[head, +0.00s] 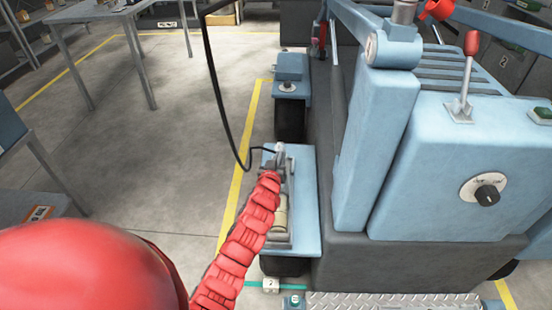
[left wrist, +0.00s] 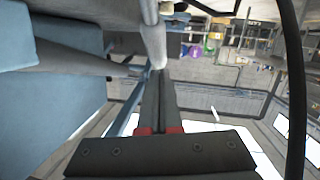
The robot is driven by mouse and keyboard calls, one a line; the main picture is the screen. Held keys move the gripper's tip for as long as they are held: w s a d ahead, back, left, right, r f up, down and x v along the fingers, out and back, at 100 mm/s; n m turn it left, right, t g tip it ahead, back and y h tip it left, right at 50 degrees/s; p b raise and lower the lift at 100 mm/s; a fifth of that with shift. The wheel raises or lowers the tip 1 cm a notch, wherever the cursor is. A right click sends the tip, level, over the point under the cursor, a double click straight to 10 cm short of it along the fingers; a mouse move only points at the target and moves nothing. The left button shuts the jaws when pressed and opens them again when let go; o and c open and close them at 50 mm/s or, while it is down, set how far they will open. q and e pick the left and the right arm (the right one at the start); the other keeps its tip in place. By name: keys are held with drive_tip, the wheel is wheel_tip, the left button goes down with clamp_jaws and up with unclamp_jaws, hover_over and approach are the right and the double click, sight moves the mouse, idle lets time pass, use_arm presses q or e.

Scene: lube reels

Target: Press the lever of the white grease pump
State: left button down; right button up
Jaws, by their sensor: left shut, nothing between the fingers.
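The white grease pump, a pale cylinder (head: 280,217) with grey metal parts, stands on a light blue side platform of the machine. My red left arm reaches in front of it and hides part of it. My left gripper (head: 273,168) is at the pump's upper end, small and partly hidden. In the left wrist view, the left gripper (left wrist: 158,85) has its dark fingers together, with nothing between them. A pale rod (left wrist: 153,38), seemingly the pump's lever, ends right at the fingertips; I cannot tell whether they touch. My right gripper is out of view.
A black hose (head: 216,95) hangs down to the pump and also runs down the right of the left wrist view (left wrist: 294,90). The large blue machine (head: 435,150), with a red-knobbed lever (head: 471,45), stands close on the right. Open floor (head: 170,150) lies left.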

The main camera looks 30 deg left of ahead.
use_arm(q)
drive_tip(key=shift+w+f, duration=0.2)
drive_tip(key=shift+f, duration=0.05)
drive_tip(key=shift+r+p, duration=0.1)
drive_tip(key=shift+p, duration=0.2)
drive_tip(key=w+g+p, duration=0.1)
drive_tip(key=p, duration=0.3)
drive_tip(key=w+a+f+g+h+p, duration=0.1)
drive_tip(key=g+p, duration=0.1)
drive_tip(key=p, duration=0.2)
drive_tip(key=shift+w+f+n+g+p, duration=0.2)
drive_tip(key=shift+f+n+g+p, duration=0.1)
drive_tip(key=shift+f+g, duration=0.1)
drive_tip(key=shift+w+a+f+g+h, duration=0.15)
drive_tip(key=shift+f+g+h, duration=0.15)
drive_tip(key=shift+f+h, duration=0.15)
drive_tip(key=shift+w+a+f+g+h+b, duration=0.1)
drive_tip(key=shift+w+f+g+h+b, duration=0.1)
drive_tip(key=shift+f+g, duration=0.25)
drive_tip(key=shift+w+a+f+g+h+b, duration=0.1)
drive_tip(key=shift+w+f+g+h+b, duration=0.05)
drive_tip(key=shift+f+g, duration=0.25)
drive_tip(key=shift+s+f, duration=0.1)
drive_tip(key=shift+f, duration=0.1)
drive_tip(key=shift+g, duration=0.25)
